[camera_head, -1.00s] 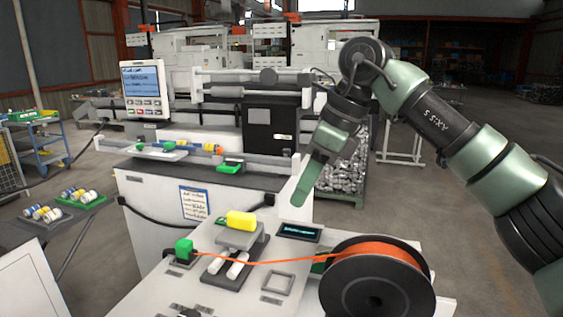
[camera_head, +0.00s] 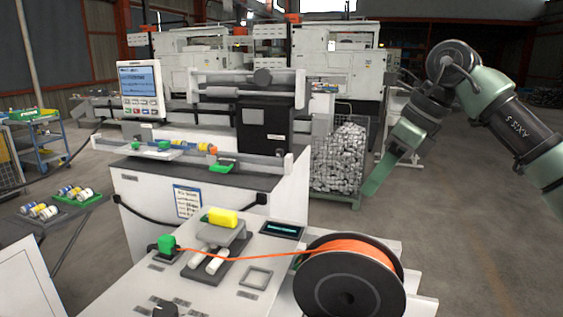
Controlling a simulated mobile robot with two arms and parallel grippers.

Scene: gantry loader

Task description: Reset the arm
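My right arm comes in from the right edge of the head view. Its green gripper (camera_head: 376,180) hangs down and to the left, in the air right of the white machine. The fingers look like one narrow green piece from this side, so I cannot tell whether they are apart or together. I see nothing held in it. It is clear of the white bench (camera_head: 128,285) and the black spool (camera_head: 350,284) of orange filament. My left arm and gripper are out of view.
A wire cage (camera_head: 340,160) of metal parts stands behind the gripper. A control panel (camera_head: 141,90) stands on the machine at left. Open floor lies at right.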

